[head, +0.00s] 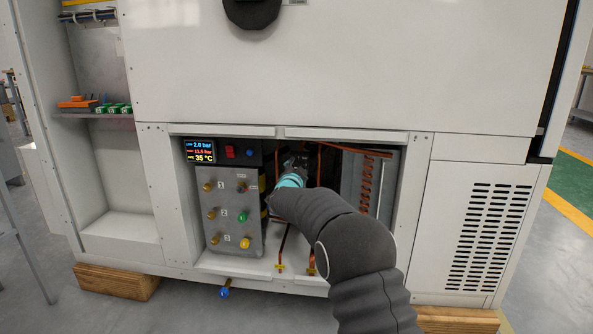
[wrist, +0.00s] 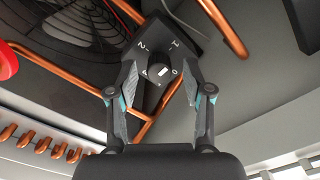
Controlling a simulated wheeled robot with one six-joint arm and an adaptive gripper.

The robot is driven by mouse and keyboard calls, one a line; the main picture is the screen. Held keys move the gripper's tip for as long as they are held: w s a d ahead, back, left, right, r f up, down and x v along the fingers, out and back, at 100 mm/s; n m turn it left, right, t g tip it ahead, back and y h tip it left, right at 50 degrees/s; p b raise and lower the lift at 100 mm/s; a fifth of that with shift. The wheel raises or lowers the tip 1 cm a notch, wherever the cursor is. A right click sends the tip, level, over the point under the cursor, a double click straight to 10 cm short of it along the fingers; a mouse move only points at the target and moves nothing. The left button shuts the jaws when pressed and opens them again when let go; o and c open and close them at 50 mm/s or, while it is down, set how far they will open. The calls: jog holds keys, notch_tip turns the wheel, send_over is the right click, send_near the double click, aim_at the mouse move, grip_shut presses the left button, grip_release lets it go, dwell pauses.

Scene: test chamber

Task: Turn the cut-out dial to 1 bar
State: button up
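The cut-out dial (wrist: 159,71) shows in the wrist view as a small round knob with a pale mark, on a dark housing (wrist: 165,40) with printed scale numbers. The mark's exact setting is too small to read. My gripper (wrist: 160,74) is open, with one finger on each side of the knob; a gap shows between the fingers and the knob. In the head view my gripper (head: 296,168) reaches into the open lower bay, and the dial cannot be made out there.
Copper pipes (wrist: 225,28) run close around the housing, and a fan grille (wrist: 75,25) lies at its left.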

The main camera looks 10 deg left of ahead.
jog(key=s, duration=1.2)
jog(key=shift+a, duration=0.2)
